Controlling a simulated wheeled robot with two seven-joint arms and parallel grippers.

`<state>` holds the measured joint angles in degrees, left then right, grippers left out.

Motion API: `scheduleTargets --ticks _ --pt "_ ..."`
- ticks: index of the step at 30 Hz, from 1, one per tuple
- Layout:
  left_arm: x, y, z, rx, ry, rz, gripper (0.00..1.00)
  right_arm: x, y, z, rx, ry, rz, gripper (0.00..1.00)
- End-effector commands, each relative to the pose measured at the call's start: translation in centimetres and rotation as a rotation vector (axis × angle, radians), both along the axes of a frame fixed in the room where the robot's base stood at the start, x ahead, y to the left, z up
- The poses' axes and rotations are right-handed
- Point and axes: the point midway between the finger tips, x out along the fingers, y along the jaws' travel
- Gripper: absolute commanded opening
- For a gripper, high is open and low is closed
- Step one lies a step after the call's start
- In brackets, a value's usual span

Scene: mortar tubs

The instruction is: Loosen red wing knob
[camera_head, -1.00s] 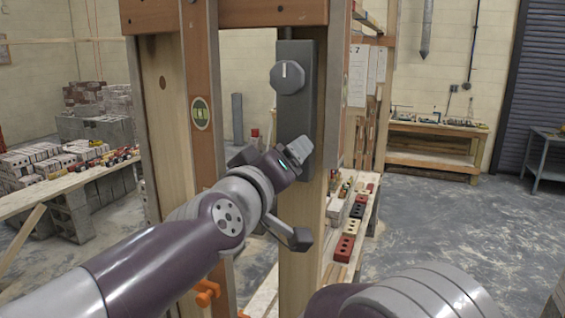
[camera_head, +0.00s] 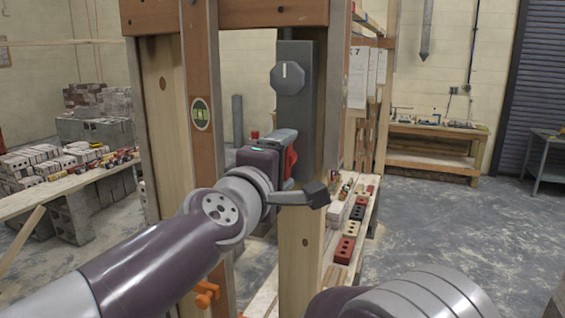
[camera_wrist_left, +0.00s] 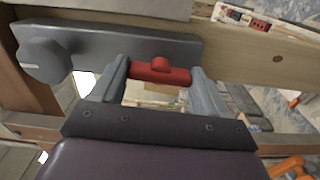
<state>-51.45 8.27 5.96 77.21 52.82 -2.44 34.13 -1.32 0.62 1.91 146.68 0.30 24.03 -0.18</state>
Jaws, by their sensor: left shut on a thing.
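The red wing knob (camera_head: 291,160) is on the lower part of a dark grey box (camera_head: 296,115) fixed to a wooden post. My left gripper (camera_head: 287,158) is shut on it, seen from behind and partly covering it. In the left wrist view the knob (camera_wrist_left: 158,71) sits between the two grey fingers (camera_wrist_left: 162,88), its wings reaching from one finger to the other. My right gripper is out of view; only part of my right arm shows at the bottom right.
A grey faceted dial (camera_head: 287,77) with a white mark is above the knob on the same box. Wooden posts (camera_head: 202,190) stand close left of my gripper. A plank bench with bricks (camera_head: 344,250) is behind. Open floor (camera_head: 450,220) lies to the right.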

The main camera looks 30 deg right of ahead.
Motion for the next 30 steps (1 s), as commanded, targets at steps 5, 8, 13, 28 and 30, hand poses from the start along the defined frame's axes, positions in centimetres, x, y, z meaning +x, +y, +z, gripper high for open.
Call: scheduleTargets --ticks 5,8,13,28,30 --pt "0.0 -0.06 -0.21 -0.028 0.039 -0.001 0.44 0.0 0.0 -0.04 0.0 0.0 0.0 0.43" --pt "0.0 -0.06 -0.22 -0.037 0.05 -0.001 0.44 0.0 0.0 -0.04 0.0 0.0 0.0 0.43" --pt "0.01 -0.07 -0.22 -0.044 0.057 -0.001 0.44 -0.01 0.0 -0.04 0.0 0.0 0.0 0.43" --pt "0.02 -0.04 -0.14 -0.043 0.055 -0.001 1.0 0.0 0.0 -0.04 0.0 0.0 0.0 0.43" --pt "0.0 -0.02 -0.11 -0.044 0.055 0.0 1.0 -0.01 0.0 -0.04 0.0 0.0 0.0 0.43"
